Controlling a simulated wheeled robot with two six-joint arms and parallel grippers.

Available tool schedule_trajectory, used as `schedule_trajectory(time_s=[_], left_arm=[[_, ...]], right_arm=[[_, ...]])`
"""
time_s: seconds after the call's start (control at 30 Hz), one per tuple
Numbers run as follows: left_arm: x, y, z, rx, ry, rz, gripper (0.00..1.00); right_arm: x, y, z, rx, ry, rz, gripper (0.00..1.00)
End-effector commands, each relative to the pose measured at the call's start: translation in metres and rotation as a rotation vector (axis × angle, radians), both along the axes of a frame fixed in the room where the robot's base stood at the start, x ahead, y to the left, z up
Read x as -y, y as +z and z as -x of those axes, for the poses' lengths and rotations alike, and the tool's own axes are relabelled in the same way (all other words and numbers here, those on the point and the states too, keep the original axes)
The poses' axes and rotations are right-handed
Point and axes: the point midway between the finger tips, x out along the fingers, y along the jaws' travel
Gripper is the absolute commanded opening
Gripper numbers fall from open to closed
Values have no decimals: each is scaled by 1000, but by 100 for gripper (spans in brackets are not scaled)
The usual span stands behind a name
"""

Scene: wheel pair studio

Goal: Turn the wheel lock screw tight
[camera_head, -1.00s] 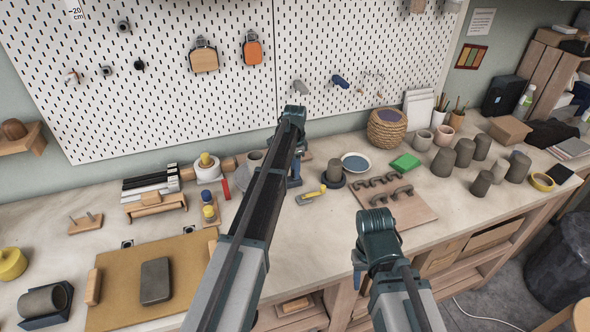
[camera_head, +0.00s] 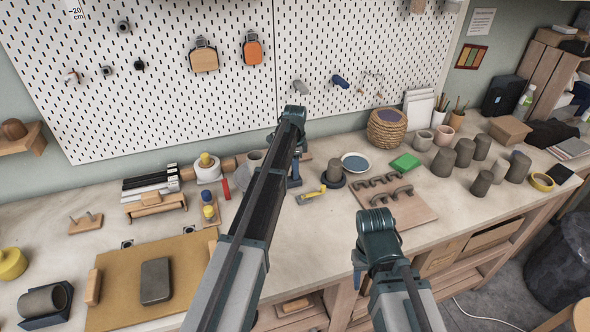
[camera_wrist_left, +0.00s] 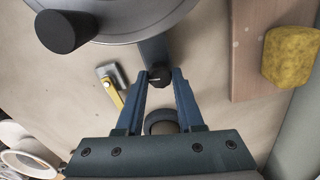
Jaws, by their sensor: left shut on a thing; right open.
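The wheel lock screw, a small dark knob (camera_wrist_left: 160,77), sits at the end of a blue-grey bar (camera_wrist_left: 155,50) beside the wheel's round grey disc (camera_wrist_left: 135,20) in the left wrist view. A dark cylinder (camera_wrist_left: 65,32) stands on the disc near its rim. My left gripper (camera_wrist_left: 156,76) is shut on the knob with one fingertip on each side. In the head view my left gripper (camera_head: 295,178) points down at the bench. My left arm hides the screw there. My right gripper (camera_head: 358,268) is open and empty, over the bench's front edge.
A yellow-handled tool (camera_head: 312,195) lies close to the right of my left gripper. A tan board (camera_head: 190,250) lies left of my arm.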

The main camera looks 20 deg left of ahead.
Motion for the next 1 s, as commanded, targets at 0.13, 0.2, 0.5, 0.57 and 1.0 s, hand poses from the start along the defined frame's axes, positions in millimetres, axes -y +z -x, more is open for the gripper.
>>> schedule_trajectory(time_s=[0.13, 0.2, 0.5, 0.57, 1.0], left_arm=[[0, 0, 0, 0, -1, 0, 56], [0, 0, 0, 0, -1, 0, 66], [0, 1, 0, 0, 0, 0, 66], [0, 2, 0, 0, 0, 0, 66], [0, 45, 0, 0, 0, 0, 66]], right_arm=[[0, 0, 0, 0, 0, 0, 50], [0, 0, 0, 0, 0, 0, 50], [0, 1, 0, 0, 0, 0, 50], [0, 2, 0, 0, 0, 0, 50], [0, 45, 0, 0, 1, 0, 50]])
